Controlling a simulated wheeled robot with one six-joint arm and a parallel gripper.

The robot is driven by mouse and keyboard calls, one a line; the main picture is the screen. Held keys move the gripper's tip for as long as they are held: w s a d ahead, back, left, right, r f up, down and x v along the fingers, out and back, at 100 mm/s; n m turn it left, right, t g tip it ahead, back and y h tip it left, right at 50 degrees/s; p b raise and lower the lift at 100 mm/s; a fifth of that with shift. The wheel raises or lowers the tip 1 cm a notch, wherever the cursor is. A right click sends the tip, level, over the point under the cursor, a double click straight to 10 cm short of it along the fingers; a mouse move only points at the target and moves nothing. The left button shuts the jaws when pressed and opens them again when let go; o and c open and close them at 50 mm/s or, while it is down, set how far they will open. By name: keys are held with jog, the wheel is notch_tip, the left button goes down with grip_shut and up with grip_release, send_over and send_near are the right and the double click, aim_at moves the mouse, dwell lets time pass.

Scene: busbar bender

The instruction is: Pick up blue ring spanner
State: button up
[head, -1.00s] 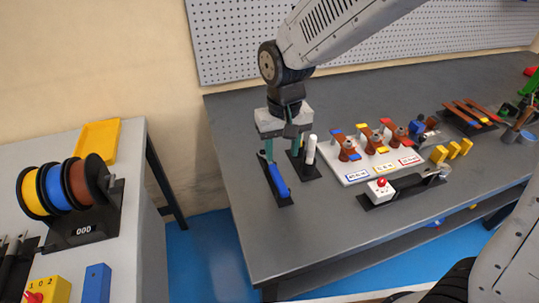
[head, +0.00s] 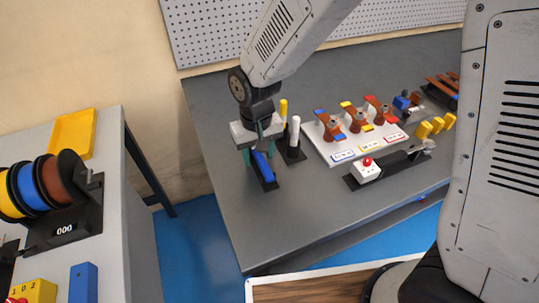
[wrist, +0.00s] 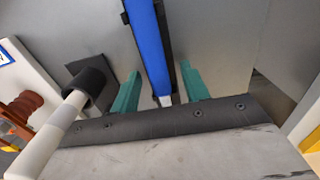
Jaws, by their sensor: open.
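The blue ring spanner (head: 262,165) sits in a narrow black holder near the left end of the grey bench. In the wrist view its blue handle (wrist: 148,42) runs from the top edge down to between my fingers. My gripper (head: 258,153) is open and low at the spanner's far end. In the wrist view the two teal fingers of my gripper (wrist: 160,92) stand one on each side of the spanner, with a gap on both sides. The ring end cannot be made out.
A white-handled tool (head: 295,132) and a yellow-handled one (head: 283,107) stand upright in a black stand close to my gripper's right. A white board (head: 340,147) with copper parts and a box with a red button (head: 367,170) lie further right. The bench front is clear.

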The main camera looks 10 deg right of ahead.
grip_shut()
jog(key=shift+r, duration=0.15)
